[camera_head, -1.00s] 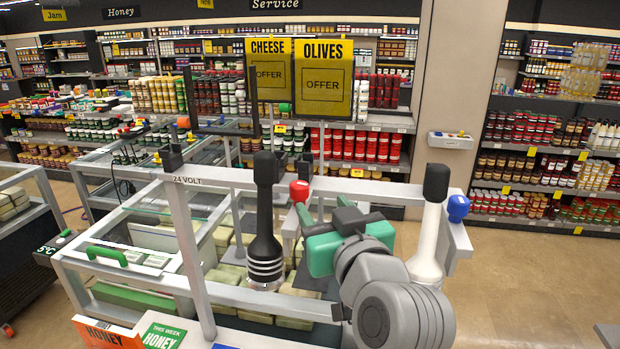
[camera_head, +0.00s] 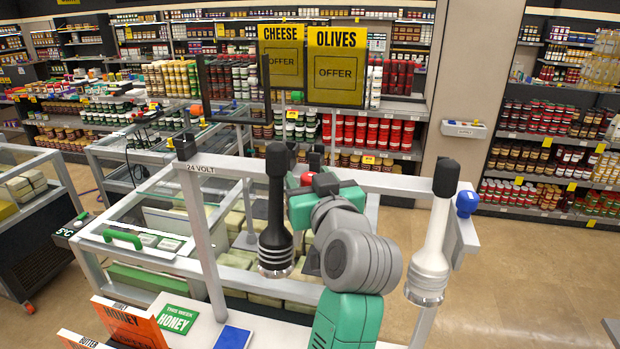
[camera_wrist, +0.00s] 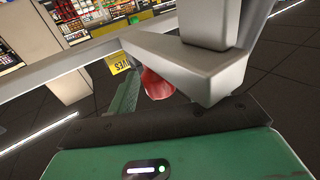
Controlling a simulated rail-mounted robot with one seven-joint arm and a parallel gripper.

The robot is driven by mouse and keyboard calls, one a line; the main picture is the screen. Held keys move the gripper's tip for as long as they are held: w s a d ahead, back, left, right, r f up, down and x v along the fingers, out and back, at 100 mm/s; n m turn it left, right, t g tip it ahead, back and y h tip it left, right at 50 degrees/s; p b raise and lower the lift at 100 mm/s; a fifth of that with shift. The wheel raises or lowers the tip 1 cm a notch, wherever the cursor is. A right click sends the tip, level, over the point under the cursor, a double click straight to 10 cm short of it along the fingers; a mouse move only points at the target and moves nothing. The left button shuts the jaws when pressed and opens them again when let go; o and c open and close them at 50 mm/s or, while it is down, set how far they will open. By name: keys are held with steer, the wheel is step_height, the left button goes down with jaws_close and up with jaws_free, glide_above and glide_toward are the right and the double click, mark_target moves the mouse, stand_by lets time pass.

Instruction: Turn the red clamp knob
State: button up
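The red clamp knob (camera_head: 307,178) is at the grey rail (camera_head: 395,184) in the head view, mostly hidden by my gripper. In the wrist view the red knob (camera_wrist: 157,84) shows partly behind a grey bracket (camera_wrist: 190,68). My gripper (camera_head: 318,183) is at the knob, with its green and black body in front of it. In the wrist view a green finger (camera_wrist: 125,100) lies just left of the knob. The other finger is hidden, so I cannot tell the opening or whether the gripper touches the knob.
A black cylinder (camera_head: 276,215) hangs left of my arm and a white one (camera_head: 432,245) right of it. A blue knob (camera_head: 467,203) is at the rail's right end. Glass-topped cases (camera_head: 150,215) stand to the left. Open floor lies to the right.

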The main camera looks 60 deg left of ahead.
steer(key=c, duration=0.9)
steer(key=shift+w+f+n+g+b, duration=0.1)
steer(key=shift+f+n+g+b, duration=0.25)
steer(key=shift+g+b, duration=0.35)
steer(key=shift+r+n+g+b, duration=0.1)
steer(key=shift+n+g+b, duration=0.75)
steer(key=shift+g, duration=0.35)
steer(key=shift+r+n+g, duration=0.2)
steer(key=shift+n+g, duration=0.1)
steer(key=shift+g, duration=0.1)
steer(key=o, duration=1)
steer(key=d, duration=0.2)
steer(key=d+b, duration=0.1)
steer(key=d, duration=0.4)
steer(key=shift+w+d, duration=0.35)
steer(key=shift+d, duration=0.05)
steer(key=shift+r, duration=0.15)
